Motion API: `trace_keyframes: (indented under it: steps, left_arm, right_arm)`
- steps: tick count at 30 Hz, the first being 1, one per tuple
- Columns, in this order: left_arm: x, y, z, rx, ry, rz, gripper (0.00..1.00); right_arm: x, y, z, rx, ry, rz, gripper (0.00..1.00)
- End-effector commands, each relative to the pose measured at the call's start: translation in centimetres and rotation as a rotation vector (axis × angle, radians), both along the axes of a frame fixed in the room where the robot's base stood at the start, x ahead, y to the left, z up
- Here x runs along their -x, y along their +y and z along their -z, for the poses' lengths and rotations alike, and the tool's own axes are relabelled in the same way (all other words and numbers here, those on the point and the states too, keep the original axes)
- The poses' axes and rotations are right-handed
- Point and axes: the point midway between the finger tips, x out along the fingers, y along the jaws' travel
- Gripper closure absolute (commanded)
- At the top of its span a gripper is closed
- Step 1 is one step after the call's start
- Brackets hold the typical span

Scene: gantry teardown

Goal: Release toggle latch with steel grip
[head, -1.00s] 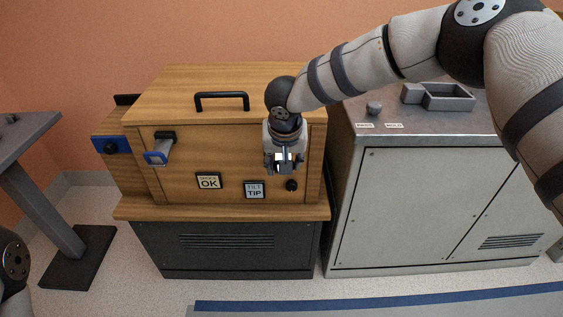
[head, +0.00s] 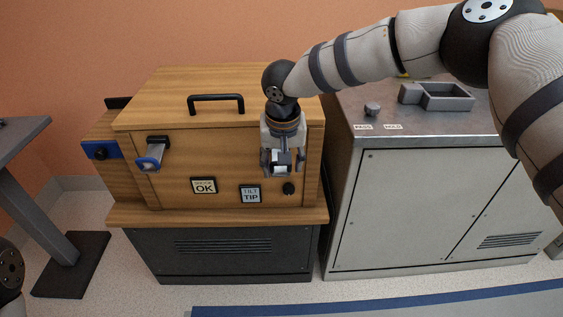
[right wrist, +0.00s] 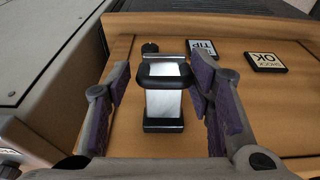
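The toggle latch (right wrist: 163,112) has a pale steel lever, a dark grip loop (right wrist: 164,73) and a black base on the wooden crate front (right wrist: 120,75). My right gripper (right wrist: 163,88) is open, with one purple-padded finger on each side of the latch and a gap to both. In the head view my right gripper (head: 282,168) is at the crate's right front and hides most of this latch. A second latch with a blue grip (head: 148,163) stands out at the crate's left front. My left gripper is not in view.
TIP (head: 250,194) and OK (head: 204,185) plates and a black knob (head: 289,188) are on the crate front. A black handle (head: 216,100) is on the lid. A grey cabinet (head: 420,190) with a metal tray (head: 437,97) stands close on the right.

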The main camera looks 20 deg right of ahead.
Motion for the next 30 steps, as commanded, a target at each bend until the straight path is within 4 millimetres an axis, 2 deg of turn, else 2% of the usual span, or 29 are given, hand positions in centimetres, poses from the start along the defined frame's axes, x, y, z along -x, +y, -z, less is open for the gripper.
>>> trace_keyframes:
  steps: [1,11,14,21,24,30]
  left_arm:
    - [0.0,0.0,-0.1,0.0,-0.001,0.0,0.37]
    - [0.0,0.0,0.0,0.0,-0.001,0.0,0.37]
    - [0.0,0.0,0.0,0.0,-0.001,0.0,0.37]
    - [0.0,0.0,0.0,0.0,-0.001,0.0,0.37]
    - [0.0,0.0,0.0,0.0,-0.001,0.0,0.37]
    - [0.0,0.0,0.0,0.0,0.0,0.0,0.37]
  right_arm:
    - [-0.5,0.4,-0.7,-0.011,-0.022,-0.002,0.37]
    - [-0.2,0.3,-0.7,-0.008,-0.012,-0.003,0.37]
    - [0.1,0.5,-2.3,-0.009,-0.013,-0.004,0.37]
    - [1.7,0.9,-8.6,-0.01,-0.015,-0.002,0.37]
    - [2.1,1.1,-10.5,-0.009,-0.016,-0.003,0.37]
    - [2.5,1.2,-12.0,-0.008,-0.014,-0.003,0.37]
